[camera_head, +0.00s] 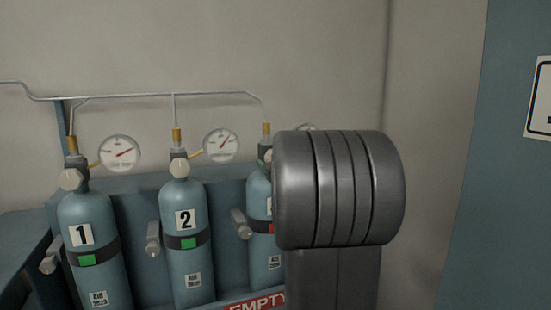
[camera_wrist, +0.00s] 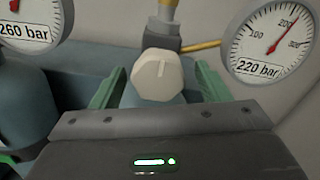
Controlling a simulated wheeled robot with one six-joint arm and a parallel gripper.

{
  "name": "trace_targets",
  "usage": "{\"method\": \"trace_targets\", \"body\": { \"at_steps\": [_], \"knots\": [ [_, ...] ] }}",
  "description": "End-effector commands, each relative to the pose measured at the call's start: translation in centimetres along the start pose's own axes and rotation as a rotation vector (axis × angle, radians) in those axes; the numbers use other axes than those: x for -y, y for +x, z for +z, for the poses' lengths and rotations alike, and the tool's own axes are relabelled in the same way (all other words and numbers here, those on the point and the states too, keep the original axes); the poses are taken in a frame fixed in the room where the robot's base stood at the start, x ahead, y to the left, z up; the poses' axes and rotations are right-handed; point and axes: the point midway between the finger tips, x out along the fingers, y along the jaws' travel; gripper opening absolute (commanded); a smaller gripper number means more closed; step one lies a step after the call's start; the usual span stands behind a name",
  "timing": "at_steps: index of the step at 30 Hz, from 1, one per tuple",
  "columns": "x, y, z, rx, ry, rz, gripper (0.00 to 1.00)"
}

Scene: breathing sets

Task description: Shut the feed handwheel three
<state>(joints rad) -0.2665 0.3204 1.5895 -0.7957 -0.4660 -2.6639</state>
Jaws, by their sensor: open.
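The third cylinder (camera_head: 259,195) stands at the right of the row in the head view. My arm covers its right side, most of its number label and its handwheel area. In the wrist view, a pale faceted handwheel (camera_wrist: 161,76) with a raised line on its face sits in the middle, on a valve with a brass fitting above. My gripper (camera_wrist: 157,88) is open, with one green finger to the left of this handwheel and one to the right. I see gaps on both sides, so the fingers look apart from it.
Cylinders 1 (camera_head: 92,265) and 2 (camera_head: 188,255) with green tags stand to the left; the third has a red tag. A 220 bar gauge (camera_wrist: 270,45) is close at right in the wrist view, a 260 bar gauge (camera_wrist: 28,22) at left. A thin pipe (camera_head: 140,95) runs above.

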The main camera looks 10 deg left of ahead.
Motion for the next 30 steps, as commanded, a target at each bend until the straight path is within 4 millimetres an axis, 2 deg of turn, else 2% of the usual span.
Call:
{"method": "trace_targets", "body": {
  "at_steps": [11,14,18,19,30],
  "knots": [
    [0.01,0.62,0.01,0.0,-0.001,0.0,0.69],
    [0.01,0.61,0.01,0.0,-0.001,0.0,0.54],
    [0.01,0.6,0.01,0.0,-0.001,0.0,0.26],
    [0.01,0.6,0.01,0.001,-0.001,0.0,0.24],
    [-0.02,0.58,-0.09,0.001,0.063,0.0,0.25]
  ]
}}
